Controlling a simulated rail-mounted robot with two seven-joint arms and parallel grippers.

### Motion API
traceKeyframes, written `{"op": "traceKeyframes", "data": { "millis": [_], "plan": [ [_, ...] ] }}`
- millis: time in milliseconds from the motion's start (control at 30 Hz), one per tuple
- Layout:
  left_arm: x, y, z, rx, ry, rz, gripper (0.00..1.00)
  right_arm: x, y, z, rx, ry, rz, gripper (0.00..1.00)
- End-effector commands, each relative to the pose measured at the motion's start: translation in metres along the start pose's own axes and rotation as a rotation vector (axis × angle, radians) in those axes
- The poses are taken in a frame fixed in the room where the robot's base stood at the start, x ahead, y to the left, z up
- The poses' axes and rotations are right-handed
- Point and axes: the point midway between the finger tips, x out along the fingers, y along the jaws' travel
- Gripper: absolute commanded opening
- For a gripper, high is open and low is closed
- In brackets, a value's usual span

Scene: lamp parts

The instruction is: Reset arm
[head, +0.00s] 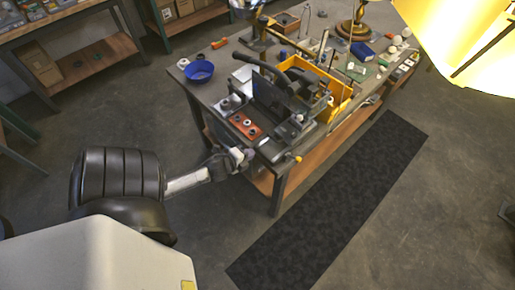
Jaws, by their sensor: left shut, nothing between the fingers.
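My left arm comes in from the lower left, and its left gripper (244,156) is at the near left corner of the workbench (275,150). The gripper looks small and dark against the bench edge; its fingers are shut with nothing between them. I cannot tell whether it touches the bench edge. My right gripper is not in view.
The bench holds a reddish-brown block with round parts (245,125), a dark press-like device (275,95), a yellow bin (341,92) and a blue bowl (199,71). A bright yellow lampshade (465,40) fills the upper right. A dark mat (330,205) and open floor lie in front.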

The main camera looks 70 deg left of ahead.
Motion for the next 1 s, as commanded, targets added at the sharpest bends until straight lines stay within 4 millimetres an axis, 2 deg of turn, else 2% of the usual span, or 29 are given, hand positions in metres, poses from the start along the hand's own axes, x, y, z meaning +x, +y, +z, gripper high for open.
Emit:
{"op": "traceKeyframes", "data": {
  "millis": [100,300,667,767,900,1000],
  "plan": [
    [-0.017,0.0,0.0,0.001,0.0,0.001,0.0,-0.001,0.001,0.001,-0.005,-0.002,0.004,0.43],
    [-0.03,0.0,0.0,0.001,0.0,0.0,0.0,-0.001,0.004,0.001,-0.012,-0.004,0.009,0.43],
    [-0.033,0.0,0.0,-0.011,0.0,0.0,0.0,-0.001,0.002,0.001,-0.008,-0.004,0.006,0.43],
    [-0.033,0.004,0.004,-0.083,-0.027,0.022,0.0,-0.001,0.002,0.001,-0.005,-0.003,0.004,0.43],
    [-0.038,0.027,0.029,-0.263,-0.204,0.15,0.0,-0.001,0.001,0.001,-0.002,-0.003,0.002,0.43],
    [-0.049,0.036,0.04,-0.432,-0.366,0.24,0.0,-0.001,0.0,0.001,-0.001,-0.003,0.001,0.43]
  ]
}}
